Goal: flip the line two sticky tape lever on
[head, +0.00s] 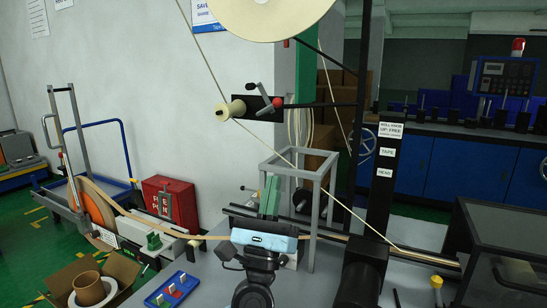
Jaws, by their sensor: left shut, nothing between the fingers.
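A lever with a dark handle and a red knob (277,102) sits on a black plate on the upright frame, right of a pale roller (230,109). A blue box with several small levers (172,289) lies at the lower left. I cannot tell which of these is the line two sticky tape lever. My left gripper (262,220), black with a light blue body, is shut and empty at the lower middle. It is well below the red-knobbed lever and right of the blue box, apart from both. Its fingers are hard to make out. My right gripper is not in view.
A large cream roll (270,12) hangs at the top, with a thin band running down right. A grey frame (303,170) stands behind my left gripper. A post with labels (387,157) and a dark clear-sided box (505,245) are at the right. A carton (67,279) is lower left.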

